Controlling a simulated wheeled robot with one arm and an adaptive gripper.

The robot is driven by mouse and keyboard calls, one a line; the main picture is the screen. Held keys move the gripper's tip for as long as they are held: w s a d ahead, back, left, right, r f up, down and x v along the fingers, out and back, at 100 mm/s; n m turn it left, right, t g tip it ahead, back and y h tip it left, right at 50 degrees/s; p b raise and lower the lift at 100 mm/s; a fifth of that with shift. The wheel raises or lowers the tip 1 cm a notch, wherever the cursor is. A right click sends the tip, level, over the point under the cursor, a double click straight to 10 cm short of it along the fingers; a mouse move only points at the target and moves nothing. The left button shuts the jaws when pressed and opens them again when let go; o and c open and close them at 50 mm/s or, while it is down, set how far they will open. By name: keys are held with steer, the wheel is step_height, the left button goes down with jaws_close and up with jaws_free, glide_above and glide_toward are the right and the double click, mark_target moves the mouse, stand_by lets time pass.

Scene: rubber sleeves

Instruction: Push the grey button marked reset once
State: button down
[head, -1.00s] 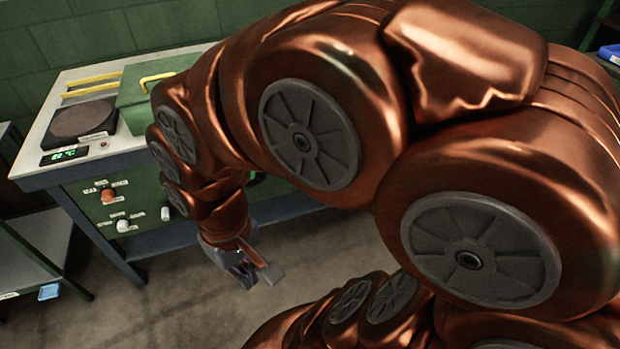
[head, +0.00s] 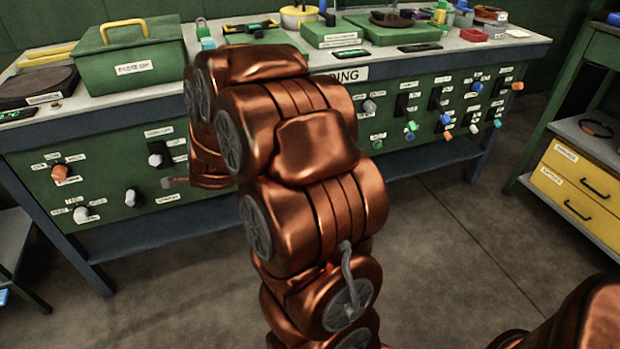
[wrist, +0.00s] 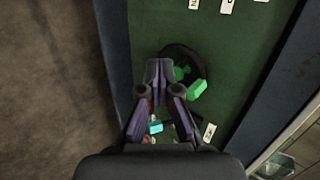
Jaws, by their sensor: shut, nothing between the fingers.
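I cannot pick out a grey button marked reset; most labels on the green front panel (head: 110,170) are too small to read, and my arm hides part of it. Pale grey knobs show on its left part, one upper (head: 156,160) and one lower (head: 81,214). In the wrist view my gripper (wrist: 158,68) is shut and empty, over a green panel (wrist: 230,60). A green handle (wrist: 197,89) with a dark round rim is just right of the fingertips. A small cyan piece (wrist: 155,127) shows between the finger linkages. In the head view my arm hides most of the gripper.
The bench top holds a green box (head: 130,65), a dark round plate (head: 38,85) and several tools. Its right panel carries several coloured knobs and dark switches. A cabinet with yellow drawers (head: 580,190) stands at the right. The floor before the bench is clear.

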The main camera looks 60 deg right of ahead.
steer(key=s+d+f+m+g+h+b, duration=0.1)
steer(key=d+f+m+h+b, duration=0.25)
steer(key=d+f, duration=0.35)
steer(key=s+d+f+m+h+b, duration=0.25)
steer(key=d+f+m+b, duration=0.25)
steer(key=d, duration=0.5)
steer(key=s+d+f+m+g+h+b, duration=0.2)
steer(key=s+d+f+m+h+b, duration=0.2)
steer(key=s+d+m, duration=0.1)
steer(key=s+d+f+m+g+h+b, duration=0.2)
steer(key=s+d+f+m+h+b, duration=0.1)
steer(key=s+d, duration=0.4)
steer(key=shift+s+d+f+m+g+h+b, duration=0.2)
steer(key=shift+d+f+m+g+h+b, duration=0.3)
steer(key=shift+d+m+b, duration=0.55)
steer(key=shift+w+p, duration=0.15)
steer(key=shift+p, duration=0.15)
steer(key=w+d+p, duration=0.2)
steer(key=w+d, duration=0.2)
steer(key=w, duration=0.3)
steer(key=shift+d+p, duration=0.3)
